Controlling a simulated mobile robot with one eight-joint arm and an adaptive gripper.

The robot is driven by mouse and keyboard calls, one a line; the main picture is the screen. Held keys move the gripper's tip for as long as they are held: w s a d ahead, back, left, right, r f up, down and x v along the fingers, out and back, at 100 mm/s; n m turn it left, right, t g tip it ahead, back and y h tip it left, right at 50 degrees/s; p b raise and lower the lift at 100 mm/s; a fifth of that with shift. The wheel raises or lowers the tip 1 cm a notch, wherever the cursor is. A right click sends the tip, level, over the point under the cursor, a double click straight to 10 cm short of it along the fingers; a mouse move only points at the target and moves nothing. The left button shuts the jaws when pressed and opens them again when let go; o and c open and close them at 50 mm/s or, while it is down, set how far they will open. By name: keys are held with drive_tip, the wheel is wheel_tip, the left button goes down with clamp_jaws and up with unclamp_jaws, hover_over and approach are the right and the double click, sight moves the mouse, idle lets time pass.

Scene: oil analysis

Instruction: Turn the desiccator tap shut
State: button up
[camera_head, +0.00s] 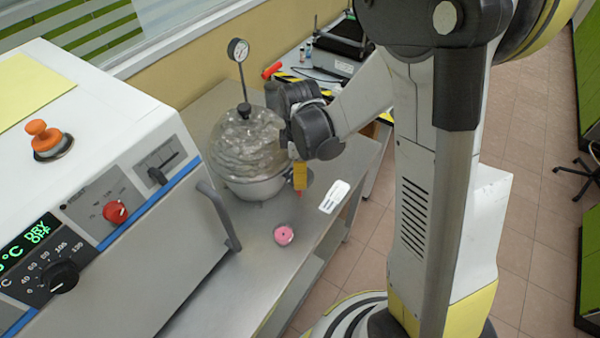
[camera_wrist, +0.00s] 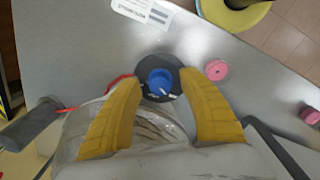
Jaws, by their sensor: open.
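The desiccator (camera_head: 247,150) stands on the grey bench in the head view, with a clear dome, black lid knob and a gauge (camera_head: 238,50) on a stem. Its tap shows in the wrist view as a blue knob (camera_wrist: 160,77) with a white mark on a dark round base. My gripper (camera_head: 300,178) is at the desiccator's right side, pointing down. In the wrist view my gripper (camera_wrist: 160,92) is open, with one yellow finger on each side of the tap and gaps visible between. The head view hides the tap behind my gripper.
A white oven (camera_head: 150,200) with a handle stands left of the desiccator. A pink round item (camera_head: 283,235) and a white label card (camera_head: 334,196) lie on the bench. The wrist view shows two pink items (camera_wrist: 216,70). The bench front (camera_head: 250,280) is clear.

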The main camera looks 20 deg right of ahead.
clamp_jaws()
drive_tip(key=shift+m, duration=0.3)
drive_tip(key=m+b, duration=0.1)
drive_tip(key=m, duration=0.4)
drive_tip(key=shift+b, duration=0.4)
drive_tip(key=m+b, duration=0.1)
drive_tip(key=m, duration=0.5)
drive_tip(key=shift+g, duration=0.3)
